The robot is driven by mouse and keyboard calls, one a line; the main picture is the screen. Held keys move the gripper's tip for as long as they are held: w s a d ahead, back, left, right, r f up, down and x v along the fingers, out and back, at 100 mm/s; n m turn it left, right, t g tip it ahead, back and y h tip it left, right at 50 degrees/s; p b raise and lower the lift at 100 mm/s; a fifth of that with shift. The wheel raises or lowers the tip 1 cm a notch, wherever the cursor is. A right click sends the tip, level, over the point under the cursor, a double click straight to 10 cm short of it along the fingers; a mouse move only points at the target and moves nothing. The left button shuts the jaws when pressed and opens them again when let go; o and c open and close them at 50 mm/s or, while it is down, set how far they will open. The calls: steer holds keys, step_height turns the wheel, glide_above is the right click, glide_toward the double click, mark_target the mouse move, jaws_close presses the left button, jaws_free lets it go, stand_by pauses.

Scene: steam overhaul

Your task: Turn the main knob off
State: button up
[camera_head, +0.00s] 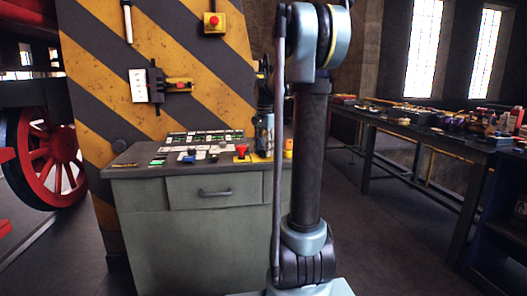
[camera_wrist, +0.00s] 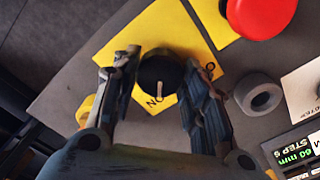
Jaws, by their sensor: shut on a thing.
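The main knob (camera_wrist: 159,75) is round and black with a pale pointer line. It sits on a yellow plate (camera_wrist: 119,47) on the grey cabinet top. Its pointer faces the bottom of the wrist view, near partly hidden letters that look like an upside-down "ON". Another letter shows at the plate's right corner. My gripper (camera_wrist: 160,70) has one finger on each side of the knob and is shut on it. In the head view my gripper (camera_head: 263,133) is low over the right part of the cabinet top; the knob cannot be made out there.
A red button (camera_wrist: 261,12) on yellow stands close by; it also shows in the head view (camera_head: 242,149). A grey ring-shaped part (camera_wrist: 262,96) lies right of my gripper. The cabinet (camera_head: 190,235) stands before a striped wall. A cluttered workbench (camera_head: 430,125) is at right; floor between is clear.

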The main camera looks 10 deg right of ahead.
steer(key=n, duration=0.4)
steer(key=shift+w, duration=0.1)
steer(key=n, duration=0.4)
steer(key=shift+n, duration=0.3)
steer(key=n, duration=0.4)
steer(key=shift+n, duration=2.1)
steer(key=o, duration=1.1)
steer(key=shift+c, duration=0.2)
